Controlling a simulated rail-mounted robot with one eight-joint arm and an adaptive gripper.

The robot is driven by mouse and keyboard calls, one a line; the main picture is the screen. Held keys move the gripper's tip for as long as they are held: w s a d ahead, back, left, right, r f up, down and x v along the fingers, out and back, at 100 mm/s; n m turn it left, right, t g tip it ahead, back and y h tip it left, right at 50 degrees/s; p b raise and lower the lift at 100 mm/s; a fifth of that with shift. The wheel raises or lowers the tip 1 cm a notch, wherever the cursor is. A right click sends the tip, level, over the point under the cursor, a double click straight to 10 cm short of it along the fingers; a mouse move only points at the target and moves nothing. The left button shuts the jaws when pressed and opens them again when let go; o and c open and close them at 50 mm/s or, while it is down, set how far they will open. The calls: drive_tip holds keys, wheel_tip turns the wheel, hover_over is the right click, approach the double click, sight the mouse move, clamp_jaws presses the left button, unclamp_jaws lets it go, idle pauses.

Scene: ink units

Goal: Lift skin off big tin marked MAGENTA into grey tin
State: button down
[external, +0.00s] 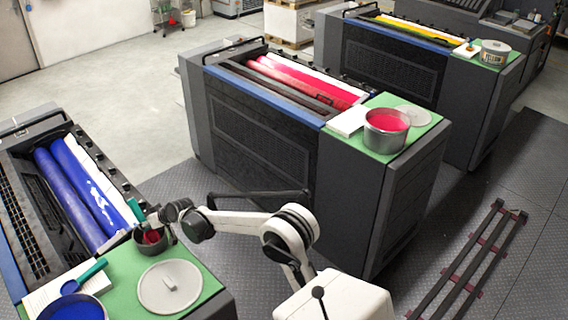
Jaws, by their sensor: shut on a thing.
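The big tin with magenta ink (386,130) stands open on the green top of the middle unit; its marking is too small to read. A small dark grey tin (168,244) with some red inside stands on the near-left unit's green top. My gripper (150,218) is just above this tin, far from the magenta tin. It appears shut on a green-handled tool (135,208), whose handle tilts up to the left. The tool's lower end is hidden at the tin.
A second green-handled tool (88,275) lies beside a big blue-ink tin (72,307). A round grey lid (185,290) lies to the right of them. A white pad (347,121) and a lid (414,115) flank the magenta tin. A yellow-ink unit stands behind.

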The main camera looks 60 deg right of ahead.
drive_tip(key=shift+f+b, duration=0.65)
drive_tip(key=shift+f, duration=0.2)
drive_tip(key=shift+f+b, duration=0.1)
drive_tip(key=shift+b, duration=0.4)
idle(2.1)
wheel_tip(320, 180, up, 12)
drive_tip(key=p, duration=0.6)
drive_tip(key=shift+f, duration=0.2)
drive_tip(key=shift+s, duration=0.1)
idle(0.6)
